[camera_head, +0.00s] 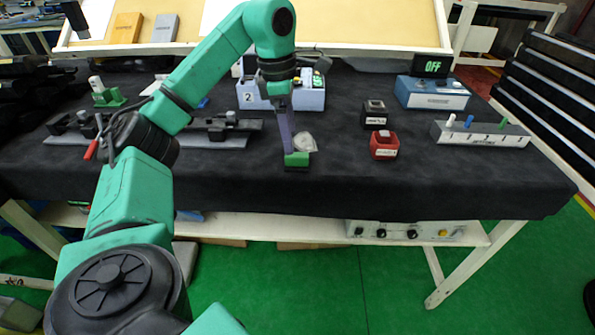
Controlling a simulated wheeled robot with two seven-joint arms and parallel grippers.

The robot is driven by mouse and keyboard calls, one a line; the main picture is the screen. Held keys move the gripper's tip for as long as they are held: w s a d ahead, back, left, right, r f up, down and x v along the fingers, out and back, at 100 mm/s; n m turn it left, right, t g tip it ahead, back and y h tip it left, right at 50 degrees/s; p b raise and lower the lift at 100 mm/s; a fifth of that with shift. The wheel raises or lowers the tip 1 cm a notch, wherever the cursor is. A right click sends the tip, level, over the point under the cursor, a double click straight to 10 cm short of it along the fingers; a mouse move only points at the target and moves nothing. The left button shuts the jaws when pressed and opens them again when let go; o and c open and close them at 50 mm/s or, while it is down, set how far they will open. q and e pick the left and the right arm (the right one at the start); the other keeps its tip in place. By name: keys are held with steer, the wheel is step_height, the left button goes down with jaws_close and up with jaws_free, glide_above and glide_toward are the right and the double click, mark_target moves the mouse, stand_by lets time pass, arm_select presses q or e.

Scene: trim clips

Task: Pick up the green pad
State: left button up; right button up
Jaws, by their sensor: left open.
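The green pad (297,161) is a small green block on the black cloth of the table (340,182), near the middle of its front part. My left gripper (289,149) comes down from above, with its grey-purple fingers pointing at the table. The fingertips are at the pad's upper left side in the picture and hide part of it. The left gripper is open. I cannot tell whether the fingers touch the pad or straddle it. My right gripper is not in view.
A clear round piece (304,142) lies right behind the pad. A red block (384,145) and a black block (375,113) stand to the right. Behind are a blue-grey box marked 2 (312,97) and an OFF display box (433,93). A grey rail fixture (215,139) lies left.

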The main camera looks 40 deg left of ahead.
mark_target(297, 154)
arm_select(q)
steer(key=f, duration=0.1)
steer(key=w+f, duration=0.1)
steer(key=f, duration=0.1)
steer(key=shift+w+d+f, duration=0.1)
steer(key=shift+w+f, duration=0.05)
steer(key=shift+w, duration=0.05)
steer(key=f, duration=0.4)
steer(key=shift+d, duration=0.25)
steer(key=shift+w+f, duration=0.1)
steer(key=shift+f, duration=0.1)
steer(key=shift+w, duration=0.1)
steer(key=shift+c, duration=0.3)
jaws_close()
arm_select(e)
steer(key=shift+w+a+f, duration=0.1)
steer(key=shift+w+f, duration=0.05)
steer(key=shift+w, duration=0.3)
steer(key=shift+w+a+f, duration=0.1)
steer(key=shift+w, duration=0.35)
arm_select(q)
steer(key=shift+r, duration=0.1)
